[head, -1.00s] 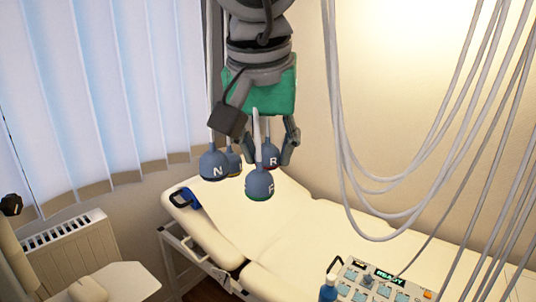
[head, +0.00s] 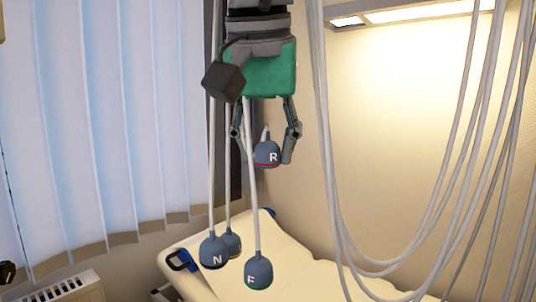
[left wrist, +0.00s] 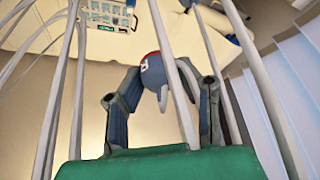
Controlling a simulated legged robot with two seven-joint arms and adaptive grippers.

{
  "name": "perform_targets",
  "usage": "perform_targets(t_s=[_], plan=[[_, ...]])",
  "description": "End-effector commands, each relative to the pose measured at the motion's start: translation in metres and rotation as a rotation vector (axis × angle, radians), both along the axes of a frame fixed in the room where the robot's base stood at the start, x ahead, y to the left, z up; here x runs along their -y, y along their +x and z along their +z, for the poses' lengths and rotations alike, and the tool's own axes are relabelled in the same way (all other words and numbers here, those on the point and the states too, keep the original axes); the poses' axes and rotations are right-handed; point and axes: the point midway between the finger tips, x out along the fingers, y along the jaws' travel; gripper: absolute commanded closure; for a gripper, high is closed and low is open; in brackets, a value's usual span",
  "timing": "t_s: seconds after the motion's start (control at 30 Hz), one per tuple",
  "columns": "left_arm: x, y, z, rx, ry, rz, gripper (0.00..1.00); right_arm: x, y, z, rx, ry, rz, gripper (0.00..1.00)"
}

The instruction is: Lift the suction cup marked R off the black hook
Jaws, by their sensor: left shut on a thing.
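The suction cup marked R (head: 267,154) is a blue-grey bulb with a red band at its lower edge. My left gripper (head: 264,148), with a green body, points down and is shut on the R cup. The R cup is well above the hanging cups N (head: 214,251) and F (head: 258,272). In the left wrist view the R cup (left wrist: 152,66) sits between the fingers (left wrist: 156,84), and a pale cable passes beside it. I cannot make out the black hook in any view. My right gripper is not in view.
Another cup (head: 232,244) with a yellowish band hangs partly behind N. Pale cables (head: 250,190) run down close to my left gripper, and more loop at the right (head: 380,268). A cream couch (head: 300,270) stands below. Window blinds (head: 90,120) are at the left.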

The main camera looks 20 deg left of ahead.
Motion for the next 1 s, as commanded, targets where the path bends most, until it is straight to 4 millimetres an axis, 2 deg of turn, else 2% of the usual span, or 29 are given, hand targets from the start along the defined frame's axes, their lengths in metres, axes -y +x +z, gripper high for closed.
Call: perform_targets(t_s=[0.03, 0.1, 0.27, 1.0], plan=[[0.0, -0.001, 0.01, 0.0, 0.0, 0.0, 0.88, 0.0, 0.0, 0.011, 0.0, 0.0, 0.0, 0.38], [0.0, -0.002, 0.016, 0.0, 0.0, 0.0, 0.88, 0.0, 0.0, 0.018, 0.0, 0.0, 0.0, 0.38], [0.002, -0.005, 0.027, 0.001, -0.002, 0.0, 0.88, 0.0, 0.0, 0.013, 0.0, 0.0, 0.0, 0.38], [0.007, -0.021, 0.099, 0.001, -0.002, 0.001, 0.88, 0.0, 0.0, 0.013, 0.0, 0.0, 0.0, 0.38]])
